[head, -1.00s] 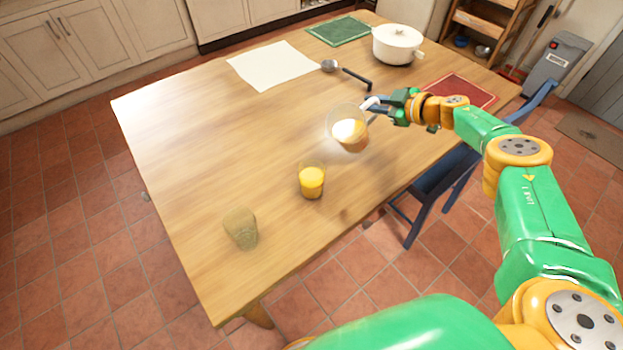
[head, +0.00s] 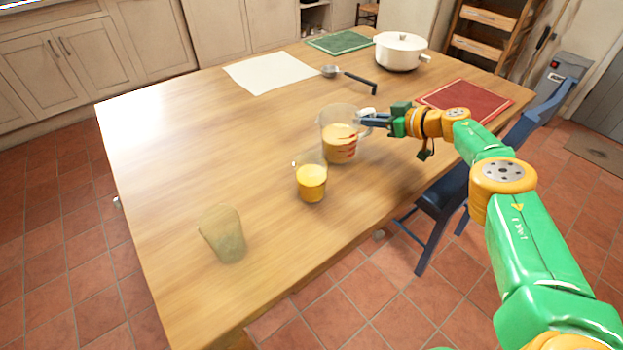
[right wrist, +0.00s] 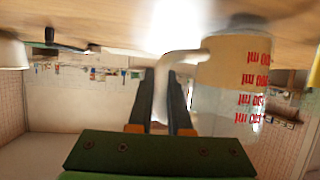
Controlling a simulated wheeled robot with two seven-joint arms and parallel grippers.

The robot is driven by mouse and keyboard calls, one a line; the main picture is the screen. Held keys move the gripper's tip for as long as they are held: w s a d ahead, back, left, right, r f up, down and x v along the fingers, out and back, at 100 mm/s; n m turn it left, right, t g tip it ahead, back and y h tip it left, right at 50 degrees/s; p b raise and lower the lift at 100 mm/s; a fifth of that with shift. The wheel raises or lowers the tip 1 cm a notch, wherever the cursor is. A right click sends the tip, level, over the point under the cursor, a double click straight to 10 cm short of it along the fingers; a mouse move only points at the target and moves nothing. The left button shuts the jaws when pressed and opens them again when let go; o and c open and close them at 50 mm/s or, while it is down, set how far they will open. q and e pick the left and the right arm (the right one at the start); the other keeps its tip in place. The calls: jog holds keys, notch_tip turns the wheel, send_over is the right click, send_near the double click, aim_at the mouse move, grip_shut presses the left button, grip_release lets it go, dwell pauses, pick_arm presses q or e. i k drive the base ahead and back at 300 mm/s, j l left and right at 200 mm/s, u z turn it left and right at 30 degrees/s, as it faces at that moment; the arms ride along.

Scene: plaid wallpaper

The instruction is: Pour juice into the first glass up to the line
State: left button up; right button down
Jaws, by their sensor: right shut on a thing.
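A clear measuring jug (head: 340,143) with orange juice and red markings is upright at the table's right side. Whether its base touches the table is hard to tell. My right gripper (head: 372,119) is shut on the jug's handle. In the right wrist view, which is upside down, the handle (right wrist: 168,75) is between the fingers, with red "ml" marks on the jug (right wrist: 228,95). A glass holding orange juice (head: 311,184) stands just in front of the jug, to its left. An empty-looking glass (head: 222,236) stands nearer, further left. No fill line is clear. My left gripper is not in view.
The wooden table (head: 170,140) is clear on its left. A white pot (head: 400,52), a ladle (head: 345,78), a white sheet (head: 270,72), a green mat (head: 342,43) and a red mat (head: 470,97) lie towards the back. A blue chair (head: 445,195) stands at the right edge.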

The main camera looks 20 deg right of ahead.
aim_at(310, 169)
jog(key=k+l, duration=0.7)
jog(key=k, duration=0.2)
